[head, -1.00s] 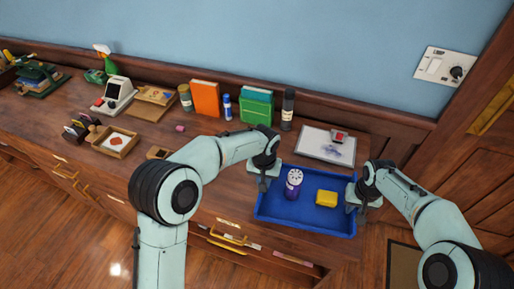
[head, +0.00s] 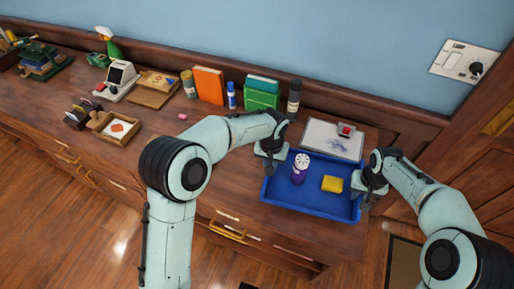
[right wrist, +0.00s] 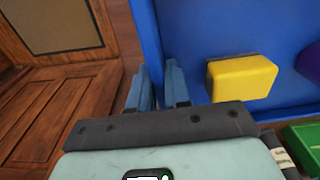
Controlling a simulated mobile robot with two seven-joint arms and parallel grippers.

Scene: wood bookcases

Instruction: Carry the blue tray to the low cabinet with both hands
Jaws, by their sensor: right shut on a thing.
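The blue tray (head: 310,207) is at the right end of a long wooden counter with drawers, near its front edge. I cannot tell whether it touches the counter. It holds a purple shaker with a white top (head: 300,168) and a yellow block (head: 332,184). My right gripper (head: 363,188) is shut on the tray's right wall; in the right wrist view its fingers (right wrist: 160,88) are at the blue wall. My left gripper (head: 271,161) is at the tray's left wall; its finger gap is unclear. No separate low cabinet is seen.
Green boxes (head: 262,94), an orange book (head: 209,85) and a dark bottle (head: 294,99) stand along the wall. A wooden door (head: 470,165) is at the right. Floor is open at lower left.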

